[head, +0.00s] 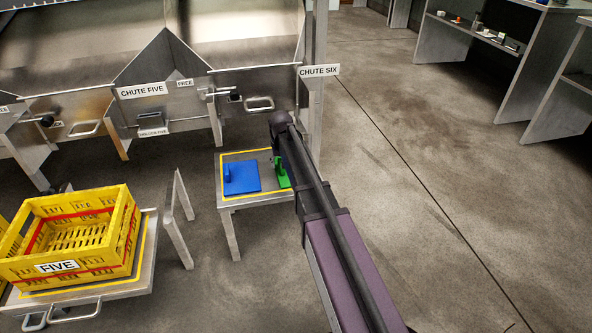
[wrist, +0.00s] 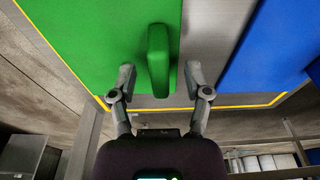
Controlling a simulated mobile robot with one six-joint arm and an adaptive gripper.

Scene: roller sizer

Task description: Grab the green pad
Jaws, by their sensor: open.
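The green pad (head: 281,172) lies on a small metal stand (head: 227,204) below chute six, partly hidden by my arm in the head view. In the wrist view the green pad (wrist: 100,40) fills the upper left, with an upright green handle (wrist: 158,60) rising from it. My gripper (wrist: 160,78) is open, with one finger on each side of the handle's near end. I see a gap between each finger and the handle. In the head view the gripper is hidden behind my arm.
A blue pad (head: 242,178) lies on the same stand, left of the green one, and shows at right in the wrist view (wrist: 270,50). A yellow crate (head: 120,240) marked FIVE stands on a table at left. Floor at right is clear.

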